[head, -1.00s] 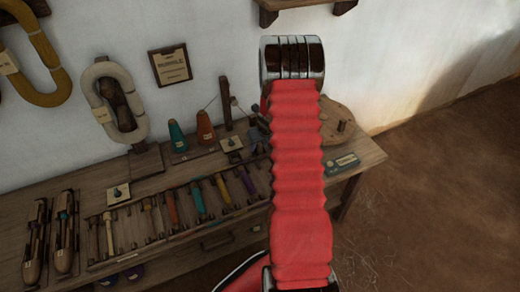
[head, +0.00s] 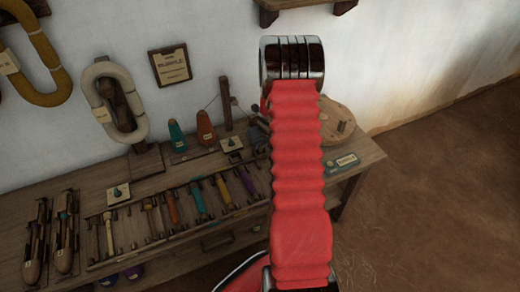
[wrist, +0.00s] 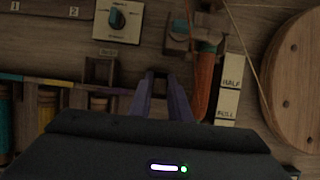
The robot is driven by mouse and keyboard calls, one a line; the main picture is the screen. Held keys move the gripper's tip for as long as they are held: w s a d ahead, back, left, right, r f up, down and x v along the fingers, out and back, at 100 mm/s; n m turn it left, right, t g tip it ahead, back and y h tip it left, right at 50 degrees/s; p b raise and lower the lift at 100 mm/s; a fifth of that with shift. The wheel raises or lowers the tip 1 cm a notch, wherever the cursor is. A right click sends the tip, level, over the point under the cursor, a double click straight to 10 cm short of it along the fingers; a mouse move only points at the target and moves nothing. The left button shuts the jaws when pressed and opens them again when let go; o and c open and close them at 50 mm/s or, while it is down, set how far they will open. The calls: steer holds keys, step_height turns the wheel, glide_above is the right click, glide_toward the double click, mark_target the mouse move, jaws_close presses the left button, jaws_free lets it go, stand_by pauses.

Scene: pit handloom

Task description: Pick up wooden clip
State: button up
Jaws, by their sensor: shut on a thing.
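My gripper (wrist: 160,80) shows in the wrist view as two dark purple-grey fingers reaching up over the bench from the dark wrist housing. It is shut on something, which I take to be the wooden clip. The clip is too small and dark between the fingertips for its shape or tilt to be made out. In the head view my red arm hides the gripper and the bench behind it, and no clip can be told there.
A knob plate (wrist: 118,20) lies upper left. The floor (head: 430,200) at right is clear.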

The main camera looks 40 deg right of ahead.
jaws_close()
step_height(320, 180, up, 10)
steer(key=shift+r, duration=0.1)
stand_by(0.5)
stand_by(0.5)
